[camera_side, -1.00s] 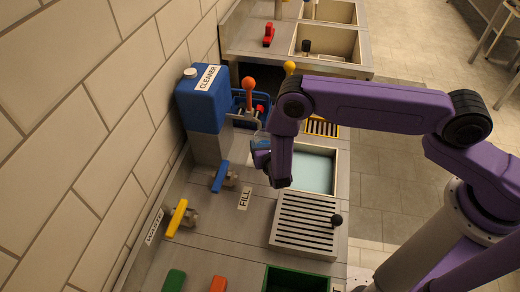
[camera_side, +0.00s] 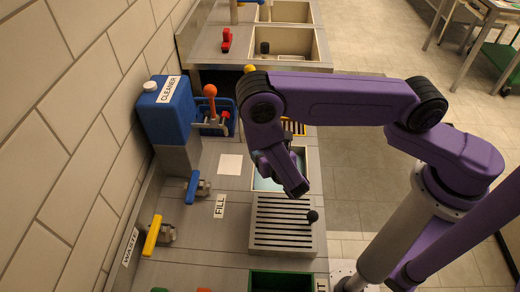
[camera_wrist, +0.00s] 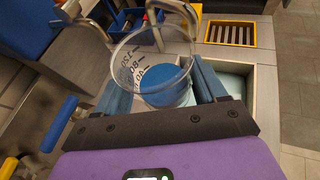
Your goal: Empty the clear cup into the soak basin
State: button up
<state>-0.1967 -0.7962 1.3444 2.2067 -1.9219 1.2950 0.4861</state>
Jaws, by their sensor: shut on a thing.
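My gripper (camera_wrist: 160,84) is shut on the clear cup (camera_wrist: 130,52), with one blue-grey finger on each side of it. The cup has dark marks on its wall and blue liquid (camera_wrist: 166,88) in its lower part. Its rim faces up in the wrist view, and any slight tilt is hard to judge. The soak basin (camera_side: 266,184) is a sunken basin with pale blue inside. My gripper (camera_side: 262,160) is above its left part in the side view, where my wrist hides most of the cup. In the wrist view the basin (camera_wrist: 238,82) shows beside and behind the right finger.
A slatted drain rack (camera_side: 283,224) with a black knob adjoins the basin. Blue (camera_side: 192,187) and yellow (camera_side: 152,236) tap handles stand left. A blue cleaner jug (camera_side: 166,108) and an orange-topped lever (camera_side: 210,92) are behind. A white square (camera_side: 230,164) lies bare on the counter.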

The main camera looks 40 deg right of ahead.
dwell(0.5)
jog(key=w+a+f, duration=0.1)
jog(key=f, duration=0.1)
jog(key=w+a+f, duration=0.1)
jog(key=f, duration=0.2)
jog(key=w+a+f, duration=0.1)
jog(key=w+f, duration=0.1)
jog(key=shift+a+f, duration=0.15)
jog(key=shift+f, duration=0.2)
jog(key=m+y, duration=0.1)
jog(key=d+r+m+y, duration=0.1)
jog(key=m, duration=0.1)
jog(key=shift+s+r+t, duration=0.1)
jog(key=shift+t, duration=0.2)
jog(key=d+m+y, duration=0.1)
jog(key=m, duration=0.1)
jog(key=d+m+t+y, duration=0.1)
jog(key=m, duration=0.1)
jog(key=d+m+t+y, duration=0.1)
jog(key=m+y, duration=0.1)
jog(key=m, duration=0.1)
jog(key=shift+s, duration=0.4)
jog(key=m, duration=0.1)
jog(key=d+f+m+t+y, duration=0.1)
jog(key=shift+s+m, duration=0.15)
jog(key=shift+m, duration=0.15)
